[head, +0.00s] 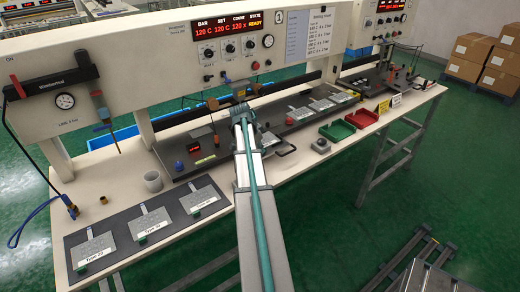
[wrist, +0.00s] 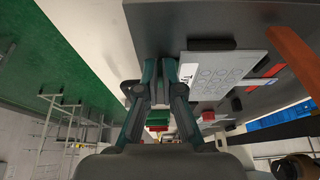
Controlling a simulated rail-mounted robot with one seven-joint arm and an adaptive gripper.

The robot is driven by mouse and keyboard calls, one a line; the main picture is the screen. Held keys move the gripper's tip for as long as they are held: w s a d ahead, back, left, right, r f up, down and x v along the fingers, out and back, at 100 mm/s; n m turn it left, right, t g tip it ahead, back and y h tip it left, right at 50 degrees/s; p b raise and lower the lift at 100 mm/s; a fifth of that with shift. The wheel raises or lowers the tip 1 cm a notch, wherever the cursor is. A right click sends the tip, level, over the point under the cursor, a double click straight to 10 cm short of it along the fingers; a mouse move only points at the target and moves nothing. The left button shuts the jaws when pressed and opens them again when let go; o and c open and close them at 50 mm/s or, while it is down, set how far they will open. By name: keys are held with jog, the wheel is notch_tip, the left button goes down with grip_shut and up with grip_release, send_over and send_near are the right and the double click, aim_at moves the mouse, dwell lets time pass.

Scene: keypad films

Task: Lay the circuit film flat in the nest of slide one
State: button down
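My gripper (head: 243,112) is in front of the middle of the press panel in the head view. In the wrist view my gripper (wrist: 160,66) has its two fingertips slightly parted, with nothing visible between them. A pale circuit film (wrist: 218,74) with rows of circles and a white label lies on a dark surface just right of the fingers. Dark blocks sit at its edges; whether it is fully flat or touches the right finger is unclear. In the head view my arm hides much of the area under the gripper.
More labelled films lie on a dark mat (head: 122,220) at front left, and others (head: 321,104) lie right of my arm. A green bin (head: 337,130) and a red bin (head: 361,118) stand near the bench's front edge.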

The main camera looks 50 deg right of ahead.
jog(key=c, duration=1.2)
grip_release()
jog(key=shift+c, duration=0.2)
jog(key=v, duration=1.2)
